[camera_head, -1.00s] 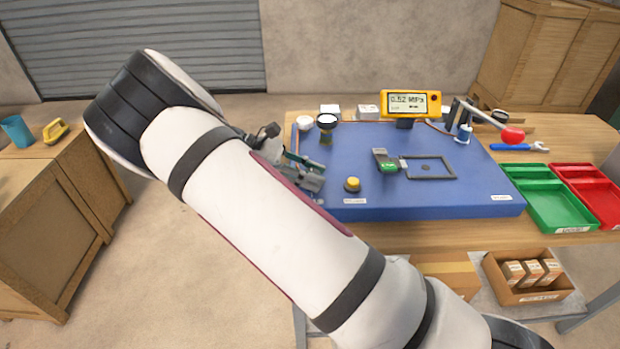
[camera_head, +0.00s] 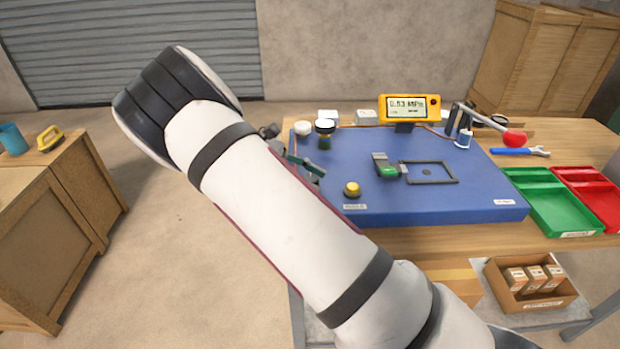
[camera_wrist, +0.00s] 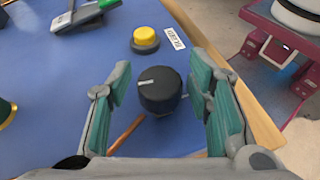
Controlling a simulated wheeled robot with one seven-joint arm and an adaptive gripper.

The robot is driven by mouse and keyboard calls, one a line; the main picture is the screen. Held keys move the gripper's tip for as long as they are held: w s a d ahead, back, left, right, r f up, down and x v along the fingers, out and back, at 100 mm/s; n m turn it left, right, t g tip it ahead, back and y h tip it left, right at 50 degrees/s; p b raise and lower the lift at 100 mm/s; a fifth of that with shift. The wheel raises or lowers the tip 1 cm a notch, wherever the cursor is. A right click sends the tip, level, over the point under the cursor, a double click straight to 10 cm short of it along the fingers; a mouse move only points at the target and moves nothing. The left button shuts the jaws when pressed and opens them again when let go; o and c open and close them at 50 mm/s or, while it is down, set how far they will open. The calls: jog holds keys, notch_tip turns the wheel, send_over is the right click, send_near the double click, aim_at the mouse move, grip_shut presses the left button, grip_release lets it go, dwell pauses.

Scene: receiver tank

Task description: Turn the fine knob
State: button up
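The fine knob appears to be the round black knob (camera_wrist: 158,96) with a white pointer line, on the blue panel (camera_head: 450,190). The pointer points to the left in the wrist view. My gripper (camera_wrist: 160,80) is open, with one teal-padded finger on either side of the knob. Clear gaps show between the pads and the knob, and nothing is held. In the head view my arm hides the knob, and only a little of my gripper (camera_head: 304,165) shows past the arm. The yellow gauge (camera_head: 408,106) at the back reads about 0.53 MPa.
A yellow button (camera_head: 352,188) stands close to the knob. A green-handled lever (camera_head: 387,170) and a red-balled lever (camera_head: 515,138) are farther right. Green (camera_head: 552,218) and red (camera_head: 607,205) trays sit at the table's right. The panel's edge is close to the knob.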

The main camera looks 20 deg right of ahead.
jog(key=shift+r, duration=0.1)
jog(key=v, duration=0.7)
jog(key=shift+a, duration=0.2)
jog(key=shift+w, duration=0.1)
jog(key=s+d+r+m+t+y+p, duration=0.2)
jog(key=s+d+r+y+p, duration=0.15)
jog(key=s+r, duration=0.4)
jog(key=s+d+r+m+t+y+p, duration=0.2)
jog(key=s+d+r+m+y, duration=0.15)
jog(key=s+r, duration=0.4)
jog(key=s+r+m+t+y+p, duration=0.2)
jog(key=s+r+t, duration=0.2)
jog(key=s, duration=0.6)
jog(key=s+r+m+t+y+p, duration=0.1)
jog(key=s+r+m+t+p, duration=0.2)
jog(key=s, duration=0.8)
jog(key=shift+a+r+t+y, duration=0.4)
jog(key=shift+a+r+t, duration=0.1)
jog(key=shift+r, duration=0.2)
